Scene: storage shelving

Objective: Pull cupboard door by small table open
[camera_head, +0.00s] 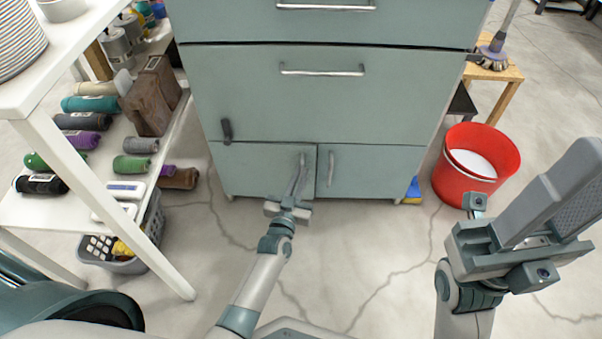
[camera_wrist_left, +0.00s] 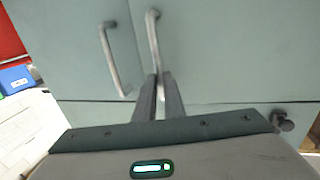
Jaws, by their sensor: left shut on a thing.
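The grey-green cupboard (camera_head: 325,105) stands ahead, with two low doors side by side under its drawers. The left low door (camera_head: 255,170) has an upright metal handle near its right edge, which also shows in the left wrist view (camera_wrist_left: 153,40). My left gripper (camera_head: 299,178) is shut on this handle; its fingers (camera_wrist_left: 159,85) cover the handle's end. The right low door (camera_head: 370,172) has its own handle (camera_head: 331,168), free of my gripper. Both doors look flush with the front. My right gripper (camera_head: 545,205) is raised at the right, away from the cupboard; its finger gap is unclear.
A small wooden table (camera_head: 505,75) stands right of the cupboard, with a red bucket (camera_head: 501,155) in front of it. White shelving (camera_head: 95,185) with bottles and rolled items stands at the left, above a grey basket (camera_head: 108,262). The floor before the doors is clear.

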